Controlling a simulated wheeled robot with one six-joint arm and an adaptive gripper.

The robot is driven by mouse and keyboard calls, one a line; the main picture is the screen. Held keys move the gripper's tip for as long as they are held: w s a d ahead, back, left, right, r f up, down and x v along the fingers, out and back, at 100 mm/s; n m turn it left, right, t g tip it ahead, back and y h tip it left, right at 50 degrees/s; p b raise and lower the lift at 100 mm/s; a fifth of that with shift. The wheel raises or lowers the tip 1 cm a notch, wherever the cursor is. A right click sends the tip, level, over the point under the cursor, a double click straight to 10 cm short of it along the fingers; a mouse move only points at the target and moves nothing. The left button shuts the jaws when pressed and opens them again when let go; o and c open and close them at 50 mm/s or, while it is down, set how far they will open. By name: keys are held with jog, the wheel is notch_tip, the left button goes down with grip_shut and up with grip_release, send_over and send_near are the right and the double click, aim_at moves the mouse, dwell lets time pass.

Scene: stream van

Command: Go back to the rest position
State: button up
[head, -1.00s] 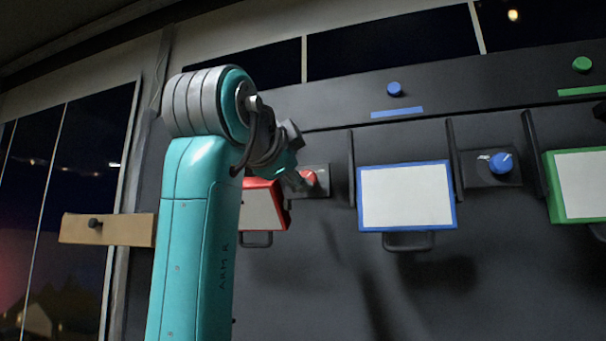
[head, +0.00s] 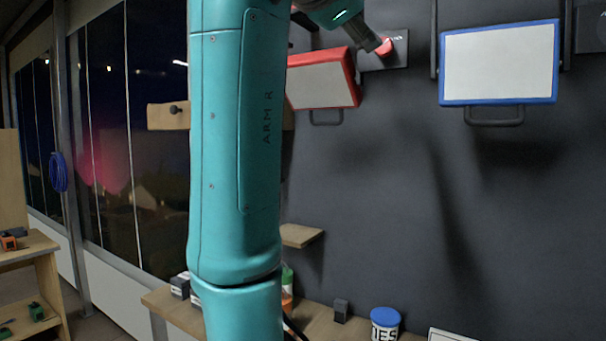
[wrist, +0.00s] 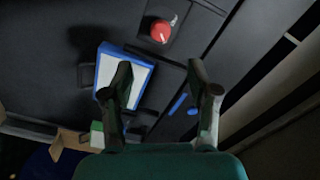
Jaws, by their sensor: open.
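My gripper (wrist: 160,90) is open and empty in the wrist view, its two dark fingers spread apart. A red knob (wrist: 160,31) lies beyond the fingertips there, with nothing between the fingers and no grip on it. In the head view, part of my gripper (head: 366,36) shows at the top, close beside the red knob (head: 385,47) in the picture; I cannot tell the gap. My teal arm stands upright in front of the wall and hides part of it.
A red-framed panel (head: 320,82) hangs tilted, left of a blue-framed panel (head: 500,62), on the dark wall. Wooden shelving (head: 30,250) stands at left.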

jog(key=w+a+f+n+t+y, duration=0.15)
jog(key=w+f+n, duration=0.45)
jog(key=f, duration=0.9)
jog(key=w+a+f+n+t+y, duration=0.1)
jog(key=w+a+f+n, duration=0.15)
jog(key=w+f, duration=0.85)
jog(key=s+d+f+n+y, duration=0.2)
jog(key=s+f+n, duration=0.2)
jog(key=f, duration=1.3)
jog(key=s+d+f+n+y, duration=0.1)
jog(key=s+f+n+y, duration=0.25)
jog(key=f, duration=1.45)
jog(key=s+d+f+n+y, duration=0.1)
jog(key=s+d+f+n, duration=0.1)
jog(key=s+f, duration=0.9)
jog(key=s+d+f+n+y, duration=0.2)
jog(key=s+d+f+n, duration=0.1)
jog(key=s+f, duration=0.85)
jog(key=s+d+r+g, duration=0.1)
jog(key=s+r, duration=0.1)
jog(key=s, duration=1.3)
jog(key=s+d+r+g, duration=0.1)
jog(key=s+d+r, duration=0.1)
jog(key=s, duration=1.3)
jog(key=shift+s+m, duration=0.35)
jog(key=shift+m, duration=0.05)
